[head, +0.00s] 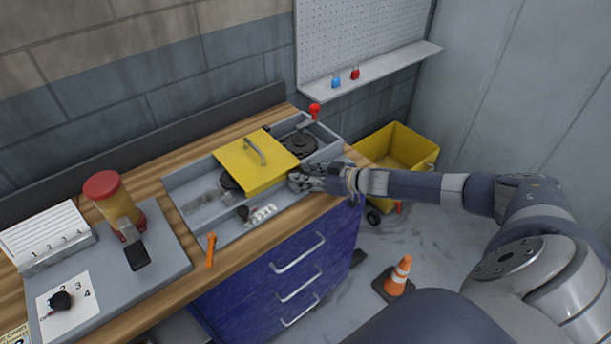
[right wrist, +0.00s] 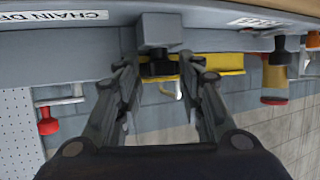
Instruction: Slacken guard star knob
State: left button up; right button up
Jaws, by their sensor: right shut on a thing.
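The yellow guard (head: 243,172) with its grey handle lies over the middle of a long grey frame (head: 226,238) on the bench. My right gripper (head: 300,179) is at the front edge of the frame, just right of the guard. In the right wrist view, its fingers (right wrist: 162,72) are closed in on a dark knob (right wrist: 160,67) beneath a grey block (right wrist: 158,30). The fingers hide this knob in the head view. The yellow guard (right wrist: 222,64) shows behind the fingers. My left gripper is not in view.
A red knob (head: 314,109) stands at the frame's back right. An orange-handled tool (head: 211,249) is at the bench front. A yellow bin (head: 402,149) and a traffic cone (head: 399,277) are on the floor.

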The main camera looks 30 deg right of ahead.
jog(key=o, duration=1.1)
jog(key=shift+a, duration=0.15)
jog(key=shift+c, duration=0.2)
jog(key=shift+s+d, duration=0.3)
jog(key=v, duration=1.1)
jog(key=shift+s+r, duration=0.1)
jog(key=shift+r, duration=0.1)
